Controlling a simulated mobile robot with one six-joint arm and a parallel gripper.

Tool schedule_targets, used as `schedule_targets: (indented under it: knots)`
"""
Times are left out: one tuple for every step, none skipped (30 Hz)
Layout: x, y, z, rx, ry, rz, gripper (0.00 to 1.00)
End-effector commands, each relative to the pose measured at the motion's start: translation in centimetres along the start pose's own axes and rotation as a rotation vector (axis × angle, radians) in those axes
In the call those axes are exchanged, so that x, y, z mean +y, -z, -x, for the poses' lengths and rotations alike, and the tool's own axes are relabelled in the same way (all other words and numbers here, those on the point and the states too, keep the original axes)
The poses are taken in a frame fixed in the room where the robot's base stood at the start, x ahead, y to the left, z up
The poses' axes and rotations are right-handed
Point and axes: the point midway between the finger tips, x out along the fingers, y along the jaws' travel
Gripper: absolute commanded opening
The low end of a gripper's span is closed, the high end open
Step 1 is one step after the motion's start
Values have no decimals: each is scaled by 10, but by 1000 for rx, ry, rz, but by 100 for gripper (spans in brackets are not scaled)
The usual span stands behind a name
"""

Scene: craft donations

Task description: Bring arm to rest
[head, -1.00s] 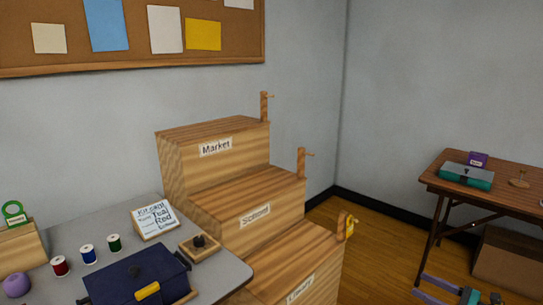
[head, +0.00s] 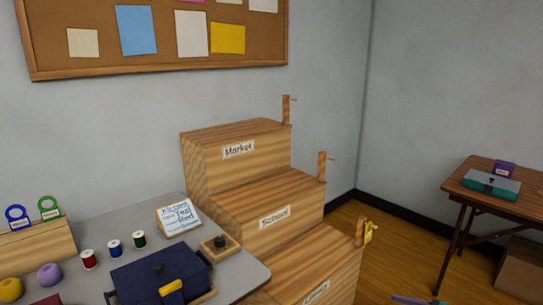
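Only a small part of my gripper (head: 420,300) shows at the bottom edge of the head view, right of the wooden steps. Its fingertips are cut off or too small to read, so I cannot tell whether it is open or shut or holds anything. The floor lies behind it.
Wooden steps labelled Market (head: 238,150), School (head: 274,217) and a lower one stand mid-view, each with a post. Left is a grey table (head: 130,225) with a dark blue box (head: 150,275), spools and a card. A brown table (head: 475,184) with a teal box (head: 491,184) stands right.

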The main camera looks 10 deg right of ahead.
Motion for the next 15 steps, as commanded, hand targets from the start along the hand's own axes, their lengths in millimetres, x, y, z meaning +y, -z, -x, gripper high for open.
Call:
schedule_targets:
  knots:
    - [13,1,-18,24,-36,16,61]
    - [19,4,-28,40,-56,26,61]
    - [28,8,-40,61,-80,43,61]
    - [34,11,-49,77,-101,55,61]
    - [41,14,-57,92,-121,69,61]
    - [51,18,-69,111,-149,86,61]
    - [58,21,-77,127,-170,100,61]
    - [65,24,-85,141,-191,114,61]
    - [75,27,-94,160,-220,133,61]
    - [83,30,-102,174,-243,148,61]
    - [91,33,-109,187,-264,163,61]
    - [101,37,-117,205,-294,184,61]
    - [109,40,-124,219,-317,200,61]
    - [117,42,-129,230,-340,217,61]
    - [128,46,-137,247,-372,238,61]
